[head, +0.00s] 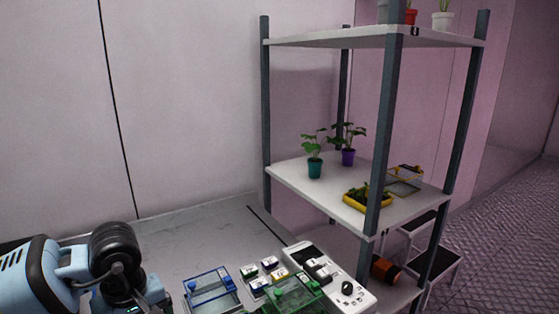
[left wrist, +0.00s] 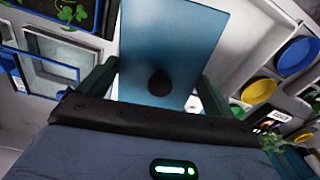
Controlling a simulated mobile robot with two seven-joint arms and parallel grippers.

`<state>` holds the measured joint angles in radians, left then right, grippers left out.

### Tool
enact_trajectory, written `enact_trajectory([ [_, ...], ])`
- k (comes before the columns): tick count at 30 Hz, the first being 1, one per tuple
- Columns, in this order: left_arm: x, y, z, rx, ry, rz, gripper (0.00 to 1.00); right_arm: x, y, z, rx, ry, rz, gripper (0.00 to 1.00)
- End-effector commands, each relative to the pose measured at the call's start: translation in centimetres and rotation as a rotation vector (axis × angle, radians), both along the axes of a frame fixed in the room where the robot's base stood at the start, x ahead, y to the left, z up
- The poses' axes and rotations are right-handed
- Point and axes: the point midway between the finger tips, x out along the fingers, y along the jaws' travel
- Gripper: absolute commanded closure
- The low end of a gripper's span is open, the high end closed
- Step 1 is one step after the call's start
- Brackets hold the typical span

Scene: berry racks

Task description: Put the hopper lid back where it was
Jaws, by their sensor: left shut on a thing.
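In the left wrist view my left gripper (left wrist: 157,78) has its two dark green fingers at the sides of a flat, bluish see-through panel (left wrist: 172,38) with a black knob (left wrist: 160,82). It is shut on this panel, which looks like the hopper lid. In the head view my left arm comes in at the lower left; its fingers and the lid cannot be made out there. A blue-framed clear box (head: 212,290) stands on the table, and a similar one shows in the left wrist view (left wrist: 62,72). I cannot tell which thing is the hopper. My right gripper is not in view.
A green-framed clear box (head: 292,294), several small labelled blocks (head: 269,263) and a white panel with a black knob (head: 346,288) crowd the table front. A grey-posted rack (head: 378,150) with potted plants stands at right. The table's back left (head: 190,240) is clear.

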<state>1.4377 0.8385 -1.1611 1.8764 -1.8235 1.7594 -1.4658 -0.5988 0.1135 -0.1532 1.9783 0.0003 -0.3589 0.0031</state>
Motion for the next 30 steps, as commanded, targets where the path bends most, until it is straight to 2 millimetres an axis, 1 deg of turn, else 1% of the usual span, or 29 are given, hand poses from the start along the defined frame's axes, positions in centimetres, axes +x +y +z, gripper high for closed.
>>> enact_trajectory([
  [1,-1.3,-0.7,0.5,-0.001,-0.004,-0.113,0.35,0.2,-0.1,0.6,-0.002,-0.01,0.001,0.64],
  [6,-4.9,-2.6,0.3,-0.01,0.006,-0.445,0.35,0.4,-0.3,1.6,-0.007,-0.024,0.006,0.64],
  [9,-6.5,-3.3,0.3,-0.017,0.009,-0.583,0.35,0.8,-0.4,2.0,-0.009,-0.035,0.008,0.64],
  [12,-7.4,-3.7,0.2,-0.021,0.011,-0.67,0.35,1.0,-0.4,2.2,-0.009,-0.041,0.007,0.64],
  [17,-8.0,-4.0,0.1,-0.024,0.015,-0.721,0.35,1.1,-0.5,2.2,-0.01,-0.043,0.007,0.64],
  [30,-7.9,-3.9,0.1,-0.023,0.015,-0.719,0.35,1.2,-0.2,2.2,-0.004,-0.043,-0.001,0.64],
])
